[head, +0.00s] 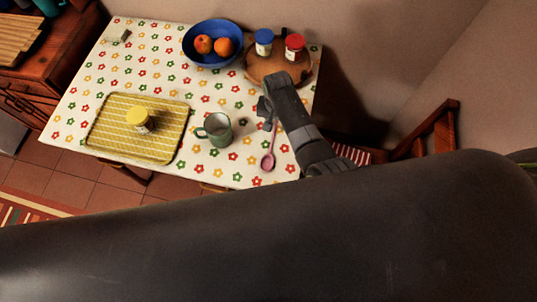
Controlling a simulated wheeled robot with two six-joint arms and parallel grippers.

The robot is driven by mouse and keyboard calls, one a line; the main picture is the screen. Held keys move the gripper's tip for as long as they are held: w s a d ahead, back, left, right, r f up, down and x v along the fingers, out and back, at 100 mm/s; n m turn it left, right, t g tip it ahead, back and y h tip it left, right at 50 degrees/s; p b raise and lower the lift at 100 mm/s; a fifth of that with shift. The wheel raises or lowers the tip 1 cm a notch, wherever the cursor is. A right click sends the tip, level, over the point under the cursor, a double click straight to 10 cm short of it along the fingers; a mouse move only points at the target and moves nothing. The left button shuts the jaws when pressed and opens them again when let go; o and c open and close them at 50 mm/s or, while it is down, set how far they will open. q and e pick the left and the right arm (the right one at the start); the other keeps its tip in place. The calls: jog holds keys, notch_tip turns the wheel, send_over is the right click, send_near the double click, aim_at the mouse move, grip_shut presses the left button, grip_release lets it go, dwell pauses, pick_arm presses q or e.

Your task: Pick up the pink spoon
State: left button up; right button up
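The pink spoon (268,161) lies on the flowered tablecloth near the table's front right edge. Its bowl is toward the front and its thin handle runs up toward the back. My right gripper (266,112) reaches over the table from the right, above or beside the far end of the handle. The gripper's dark body covers that area, so I cannot tell whether the fingers touch the handle or how far apart they are. My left gripper is not in view.
A green mug (217,129) stands left of the spoon. A yellow tray (168,146) holds a yellow-lidded jar (138,118). Behind are a blue fruit bowl (196,58) and a round wooden board (262,69) with two jars. A wooden chair (437,133) stands to the right.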

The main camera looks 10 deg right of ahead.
jog(key=shift+f, duration=0.1)
jog(key=shift+c, duration=0.4)
grip_shut()
